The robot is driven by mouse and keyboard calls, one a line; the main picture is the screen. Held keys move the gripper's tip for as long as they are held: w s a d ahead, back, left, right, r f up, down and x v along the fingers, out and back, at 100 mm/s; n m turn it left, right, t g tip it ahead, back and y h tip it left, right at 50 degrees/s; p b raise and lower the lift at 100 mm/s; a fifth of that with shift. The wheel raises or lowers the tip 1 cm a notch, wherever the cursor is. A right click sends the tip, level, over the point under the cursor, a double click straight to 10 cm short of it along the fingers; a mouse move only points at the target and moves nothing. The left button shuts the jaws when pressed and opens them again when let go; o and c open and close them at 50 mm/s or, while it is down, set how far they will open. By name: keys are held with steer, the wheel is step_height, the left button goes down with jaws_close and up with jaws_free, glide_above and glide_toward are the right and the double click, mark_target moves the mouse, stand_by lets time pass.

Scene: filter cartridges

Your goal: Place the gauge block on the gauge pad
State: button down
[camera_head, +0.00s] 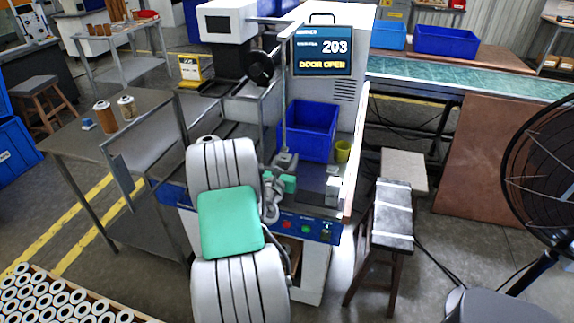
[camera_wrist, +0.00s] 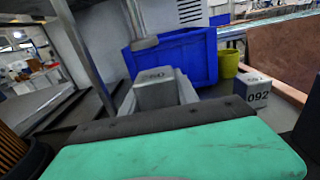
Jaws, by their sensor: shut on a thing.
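My gripper (camera_head: 284,170) is over the deck of the machine, in front of the blue bin. In the wrist view, its grey fingers are shut on a grey metal block, which I take for the gauge block (camera_wrist: 155,86), with a dark marking on top. I cannot make out the gauge pad; my gripper's green and black body covers the near deck.
A blue bin (camera_head: 308,128) stands behind my gripper. A yellow cup (camera_head: 342,151) and a white box marked 092 (camera_wrist: 258,92) stand to the right. A brown pleated cartridge (camera_wrist: 14,154) is close at the left. The machine's screen (camera_head: 322,52) reads DOOR OPEN.

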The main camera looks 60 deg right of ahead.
mark_target(287, 167)
steer(key=shift+f, duration=1.5)
steer(key=shift+a+b, duration=0.1)
steer(key=shift+b, duration=0.2)
steer(key=shift+f, duration=0.25)
steer(key=c, duration=0.9)
jaws_free()
steer(key=shift+r, duration=0.1)
steer(key=shift+a+r, duration=0.1)
steer(key=a, duration=0.3)
steer(key=s+a+b, duration=0.1)
steer(key=a, duration=0.3)
steer(key=a+b, duration=0.1)
steer(key=a, duration=0.2)
steer(key=shift+s+a, duration=0.25)
steer(key=shift+a, duration=0.1)
steer(key=shift+s+a, duration=0.2)
steer(key=shift+a, duration=0.3)
